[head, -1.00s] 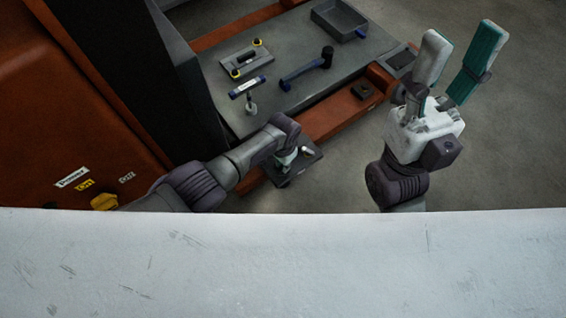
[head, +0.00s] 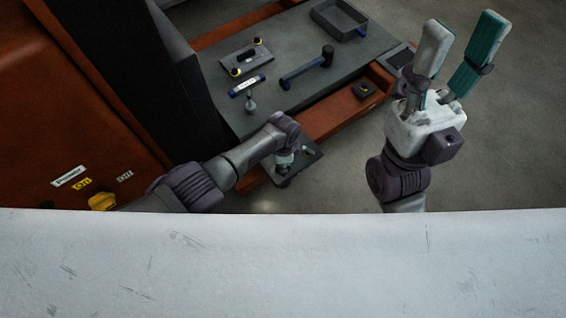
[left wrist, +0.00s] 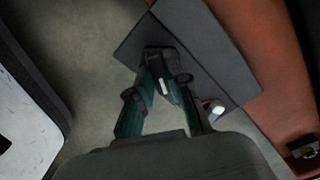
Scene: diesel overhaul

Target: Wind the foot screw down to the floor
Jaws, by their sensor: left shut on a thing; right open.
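My left gripper (head: 285,163) reaches down over a dark square plate (head: 307,168) beside the orange frame. In the left wrist view, its teal fingers (left wrist: 160,62) converge over the plate (left wrist: 205,48) and are shut on a small part, apparently the foot screw (left wrist: 163,86). Only a pale sliver of it shows between the fingers; the rest is hidden, and its gap to the floor cannot be seen. A bright metal bolt-like head (left wrist: 214,108) stands near the plate's edge, beside the right finger. My right gripper (head: 458,55) is open and empty, raised over the floor at the right.
A grey bench top (head: 275,110) holds a black-headed mallet (head: 308,67), a blue-ended level (head: 247,86), a plate with yellow knobs (head: 246,60) and a tray (head: 340,18). An orange cabinet (head: 60,110) stands left. Floor (head: 510,150) is clear at the right.

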